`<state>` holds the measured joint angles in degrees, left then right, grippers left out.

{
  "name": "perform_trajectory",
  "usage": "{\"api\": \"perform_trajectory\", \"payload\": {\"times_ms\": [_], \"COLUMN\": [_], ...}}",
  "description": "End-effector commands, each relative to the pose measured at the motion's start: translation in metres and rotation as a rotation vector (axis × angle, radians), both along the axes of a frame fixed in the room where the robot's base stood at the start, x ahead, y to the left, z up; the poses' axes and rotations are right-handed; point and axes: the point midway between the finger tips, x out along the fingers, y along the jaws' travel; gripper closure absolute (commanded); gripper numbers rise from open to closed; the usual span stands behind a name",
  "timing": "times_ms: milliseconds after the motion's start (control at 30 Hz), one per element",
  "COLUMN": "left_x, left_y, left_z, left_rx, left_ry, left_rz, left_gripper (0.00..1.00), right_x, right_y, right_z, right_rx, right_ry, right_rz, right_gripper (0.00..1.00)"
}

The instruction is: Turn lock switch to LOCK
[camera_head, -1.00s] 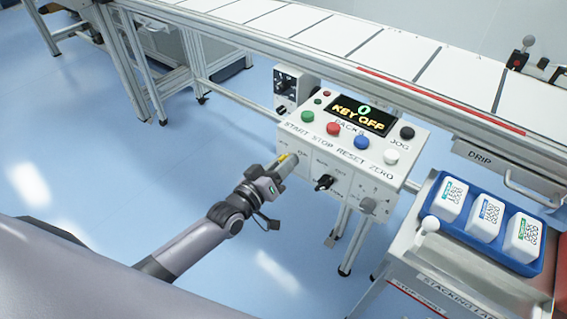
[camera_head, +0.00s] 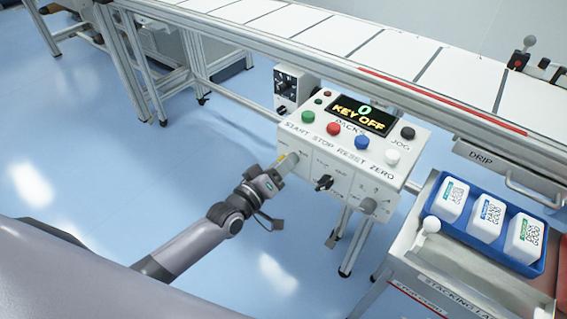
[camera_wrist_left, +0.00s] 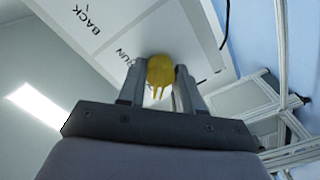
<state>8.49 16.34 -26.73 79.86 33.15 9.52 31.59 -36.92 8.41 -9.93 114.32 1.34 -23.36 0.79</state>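The white control box (camera_head: 300,150) has a front panel with several switches, and its screen (camera_head: 360,114) reads "0 KEY OFF". My left gripper (camera_head: 290,160) is at the left end of this panel and hides what is there. In the left wrist view, its two fingers (camera_wrist_left: 160,88) stand on either side of a yellow knob-like part (camera_wrist_left: 160,72) at the panel. I cannot tell whether they press on it. The words "BACK" and a partly hidden "RUN" show beside it. I cannot read which switch is marked LOCK. My right gripper is not in view.
A black knob (camera_head: 323,182) and a grey knob (camera_head: 368,205) stick out of the same panel. Coloured buttons line the top. A blue tray (camera_head: 452,232) with white packs stands at right. A conveyor (camera_head: 385,52) runs behind. Blue floor lies open at left.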

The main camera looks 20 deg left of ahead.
Motion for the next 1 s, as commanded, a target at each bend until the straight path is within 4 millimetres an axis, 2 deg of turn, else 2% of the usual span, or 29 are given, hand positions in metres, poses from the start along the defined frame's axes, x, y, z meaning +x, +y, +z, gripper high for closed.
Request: {"api": "perform_trajectory", "payload": {"times_ms": [33,67,433,800,1000], "left_x": [0.000,0.000,-0.005,-0.050,-0.065], "left_y": [0.000,0.000,0.002,0.018,0.024], "left_z": [0.000,0.000,0.000,-0.001,0.000], "left_rx": [0.000,0.000,0.001,0.002,0.001], "left_ry": [0.001,0.001,0.000,0.003,0.000], "left_rz": [0.001,0.001,0.000,-0.001,0.001], "left_gripper": [0.49,0.44,0.44,0.44,0.44], "right_x": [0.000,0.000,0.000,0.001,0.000], "right_y": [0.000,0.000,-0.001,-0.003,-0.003], "right_z": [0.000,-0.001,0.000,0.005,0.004], "right_rx": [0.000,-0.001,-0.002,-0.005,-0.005], "right_ry": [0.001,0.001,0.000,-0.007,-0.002], "right_rz": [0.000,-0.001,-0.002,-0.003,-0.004], "right_gripper": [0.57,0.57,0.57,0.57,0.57]}}
